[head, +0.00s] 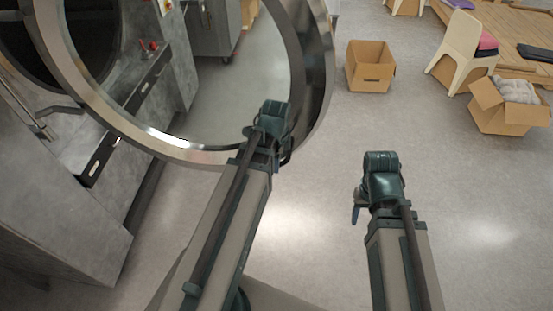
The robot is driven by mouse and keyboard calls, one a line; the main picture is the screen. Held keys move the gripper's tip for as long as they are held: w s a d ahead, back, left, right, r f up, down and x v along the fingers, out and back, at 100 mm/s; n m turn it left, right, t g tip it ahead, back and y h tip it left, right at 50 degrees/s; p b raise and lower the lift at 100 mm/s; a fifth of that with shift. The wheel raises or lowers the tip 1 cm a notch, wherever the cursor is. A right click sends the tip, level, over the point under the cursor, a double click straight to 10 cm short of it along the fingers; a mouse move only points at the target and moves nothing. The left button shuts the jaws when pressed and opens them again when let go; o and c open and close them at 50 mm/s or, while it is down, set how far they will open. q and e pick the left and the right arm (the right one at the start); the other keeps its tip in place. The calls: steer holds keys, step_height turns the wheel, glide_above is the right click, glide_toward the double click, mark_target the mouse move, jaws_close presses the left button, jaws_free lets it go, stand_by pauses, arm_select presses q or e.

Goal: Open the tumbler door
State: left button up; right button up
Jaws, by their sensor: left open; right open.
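The tumbler door (318,75) is a large round metal ring with a clear middle, at the upper left of the head view. It stands swung out from the grey machine, and the dark round drum opening (92,40) shows at the far left. My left gripper (286,156) is at the lower right part of the door's rim, and my wrist overlaps the rim in the picture. Whether it touches the rim cannot be told. My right gripper (357,213) is to the right of the door, over bare floor, apart from it and empty. Both grippers are open, though their fingers are small and partly hidden.
The machine's grey front (60,215) fills the left side. An open cardboard box (370,72) stands on the floor beyond the door. A white chair (460,45) and a box with grey cloth (508,108) stand at the upper right. The floor between is clear.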

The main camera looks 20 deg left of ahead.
arm_select(q)
step_height(320, 180, up, 10)
steer(key=s+p, duration=0.1)
steer(key=p, duration=0.7)
steer(key=shift+d+p, duration=0.2)
steer(key=shift+p, duration=0.1)
steer(key=shift+f, duration=0.15)
steer(key=s+d+n, duration=0.2)
steer(key=d+n, duration=0.5)
steer(key=n, duration=0.6)
steer(key=s+d+f+m+b, duration=0.1)
steer(key=s+d+f+b, duration=0.1)
steer(key=f+b, duration=0.5)
steer(key=s+d+f+m+g+b, duration=0.1)
steer(key=s+d+f+b, duration=0.1)
steer(key=d+f+b, duration=0.3)
steer(key=s+d+f+m+b, duration=0.1)
steer(key=s+d+f+b, duration=0.1)
steer(key=f+b, duration=0.8)
steer(key=shift+d+f+y, duration=0.15)
steer(key=shift+d+y, duration=0.15)
steer(key=shift+d, duration=0.6)
